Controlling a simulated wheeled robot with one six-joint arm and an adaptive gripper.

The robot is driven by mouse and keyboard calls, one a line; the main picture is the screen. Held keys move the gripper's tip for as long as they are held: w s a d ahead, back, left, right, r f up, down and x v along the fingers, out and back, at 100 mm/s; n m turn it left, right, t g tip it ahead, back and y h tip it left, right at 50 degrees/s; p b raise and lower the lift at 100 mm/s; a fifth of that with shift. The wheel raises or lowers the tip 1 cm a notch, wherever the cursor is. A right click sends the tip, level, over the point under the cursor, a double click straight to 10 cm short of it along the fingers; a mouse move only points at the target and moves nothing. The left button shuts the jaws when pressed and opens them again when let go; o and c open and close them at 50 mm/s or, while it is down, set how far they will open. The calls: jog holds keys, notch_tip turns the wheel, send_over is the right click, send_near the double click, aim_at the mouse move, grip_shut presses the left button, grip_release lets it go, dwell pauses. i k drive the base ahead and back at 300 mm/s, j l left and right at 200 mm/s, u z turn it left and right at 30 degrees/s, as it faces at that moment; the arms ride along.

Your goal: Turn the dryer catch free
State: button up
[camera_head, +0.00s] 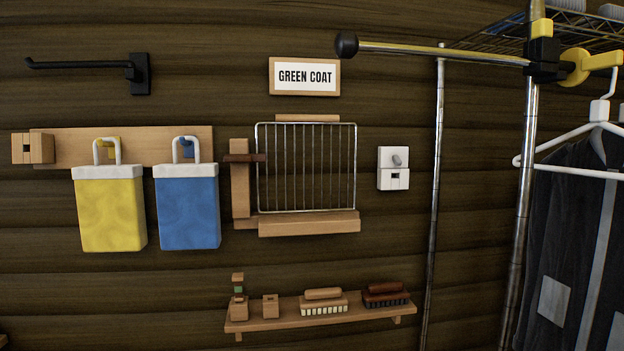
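A wire rack (306,168), likely the dryer, stands upright against the plank wall in the middle of the view. It has a wooden bar (307,118) along its top and a wooden ledge (309,224) at its foot. A dark brown catch (245,158) lies level across a light wooden post (240,198) at the rack's left side. The catch's right end reaches the rack's left edge and seems to overlap it. My gripper is not in view.
Yellow (109,212) and blue (189,209) bags hang left of the post. A white switch box (393,168) is right of the rack. Below, a shelf (280,323) holds brushes and small blocks. A ball-ended rod (440,50), metal poles and hanging dark clothes (565,240) occupy the right.

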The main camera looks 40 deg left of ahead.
aim_at(255, 157)
jog(key=u, duration=1.95)
